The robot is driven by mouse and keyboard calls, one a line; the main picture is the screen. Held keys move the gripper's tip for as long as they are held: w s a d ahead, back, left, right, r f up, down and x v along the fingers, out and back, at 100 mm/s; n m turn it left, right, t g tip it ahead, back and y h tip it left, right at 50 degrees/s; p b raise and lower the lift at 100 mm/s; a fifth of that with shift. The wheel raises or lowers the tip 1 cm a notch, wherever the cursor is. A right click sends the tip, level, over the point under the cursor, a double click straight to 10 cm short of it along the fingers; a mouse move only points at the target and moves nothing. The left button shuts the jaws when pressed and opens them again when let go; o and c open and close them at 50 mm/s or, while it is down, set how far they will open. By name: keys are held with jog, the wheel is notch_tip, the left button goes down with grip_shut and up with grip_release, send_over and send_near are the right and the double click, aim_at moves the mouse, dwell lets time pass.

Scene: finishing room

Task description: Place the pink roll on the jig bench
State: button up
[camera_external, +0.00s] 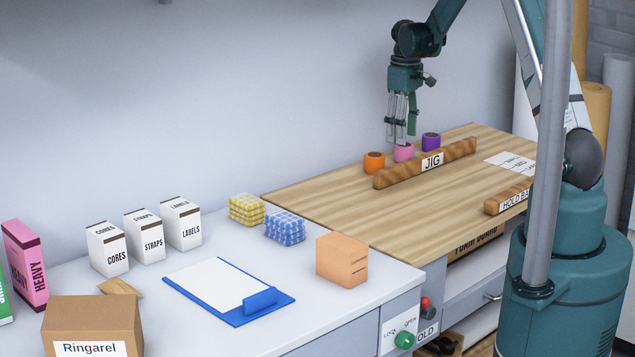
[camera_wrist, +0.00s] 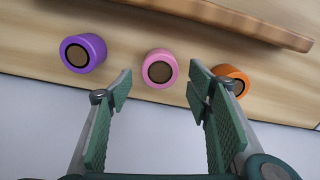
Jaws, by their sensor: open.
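The pink roll (camera_external: 404,153) stands on the wooden bench top (camera_external: 420,220), behind a wooden bar labelled JIG (camera_external: 410,174), between an orange roll (camera_external: 374,162) and a purple roll (camera_external: 431,142). My gripper (camera_external: 402,133) is open and empty, pointing down just above the pink roll. In the wrist view the pink roll (camera_wrist: 159,68) shows centred in the gap between the open fingertips (camera_wrist: 160,82). I cannot tell whether the fingers touch it. The purple roll (camera_wrist: 83,53) is left of the fingers; the orange roll (camera_wrist: 234,80) is partly hidden by the right finger.
A second bar labelled HOLD (camera_external: 508,197) and a white label sheet (camera_external: 511,161) lie on the bench's right. The white table (camera_external: 200,300) holds boxes, a blue clipboard (camera_external: 255,308) and wrapped blocks. The wood in front of the JIG bar is clear.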

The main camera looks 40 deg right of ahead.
notch_tip(320, 180, up, 8)
jog(key=shift+p, duration=0.3)
jog(key=shift+f, duration=0.1)
dwell(0.3)
jog(key=s+a+r+m+t, duration=0.1)
jog(key=s+a+r+t, duration=0.1)
jog(key=s+a+r, duration=0.65)
jog(key=s+a+r+t, duration=0.1)
jog(key=s+a+r, duration=0.4)
jog(key=a+r, duration=0.55)
jog(key=s+a+t, duration=0.2)
jog(key=s+a, duration=0.6)
jog(key=s, duration=0.3)
jog(key=s+a+m+t, duration=0.1)
jog(key=s+a+t, duration=0.1)
jog(key=s+a, duration=0.6)
jog(key=shift+s, duration=1.45)
